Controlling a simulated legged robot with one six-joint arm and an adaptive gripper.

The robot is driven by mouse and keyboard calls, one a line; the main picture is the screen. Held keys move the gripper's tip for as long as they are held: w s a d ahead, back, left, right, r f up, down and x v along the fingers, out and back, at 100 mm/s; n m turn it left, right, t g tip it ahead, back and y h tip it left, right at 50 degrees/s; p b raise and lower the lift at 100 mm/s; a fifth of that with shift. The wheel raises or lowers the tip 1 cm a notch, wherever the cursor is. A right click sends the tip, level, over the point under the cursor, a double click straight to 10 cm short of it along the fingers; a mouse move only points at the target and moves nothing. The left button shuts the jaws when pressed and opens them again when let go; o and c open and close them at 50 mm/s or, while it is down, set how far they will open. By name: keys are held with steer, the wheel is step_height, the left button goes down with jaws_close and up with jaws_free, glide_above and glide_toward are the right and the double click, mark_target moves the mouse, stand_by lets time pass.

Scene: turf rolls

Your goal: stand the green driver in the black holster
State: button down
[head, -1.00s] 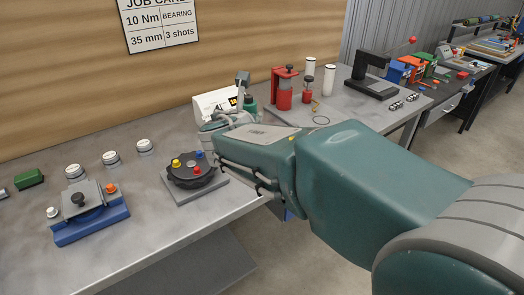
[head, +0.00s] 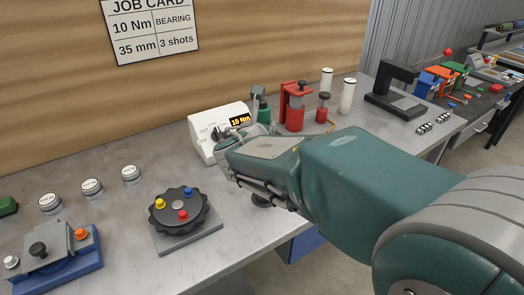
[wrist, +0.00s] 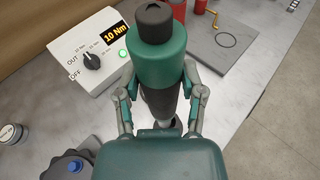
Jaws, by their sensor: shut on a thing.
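My gripper (head: 248,138) is shut around the green driver (wrist: 158,58). In the wrist view the driver stands roughly upright between the two fingers (wrist: 160,100), with a dark cap on top and a dark lower body. Its lower end is mostly hidden by my gripper. A dark round thing (head: 261,200) shows on the bench below my arm. I cannot tell whether it is the black holster, which I do not clearly see elsewhere.
A white torque box (head: 215,125) reading 10 Nm stands behind my gripper. A black rotary fixture (head: 180,222) with coloured knobs sits front left, beside a blue clamp fixture (head: 60,268). Red tools (head: 292,108) stand to the right.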

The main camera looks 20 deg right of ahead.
steer(key=shift+g, duration=0.3)
steer(key=f, duration=0.3)
steer(key=d+f, duration=0.1)
steer(key=f, duration=0.2)
steer(key=shift+s+d, duration=0.1)
steer(key=shift+d, duration=0.05)
steer(key=shift+f, duration=0.15)
steer(key=shift+a, duration=0.45)
steer(key=shift+c, duration=1)
jaws_free()
steer(key=shift+a+f, duration=0.1)
steer(key=shift+d+r, duration=0.25)
steer(key=shift+r, duration=0.05)
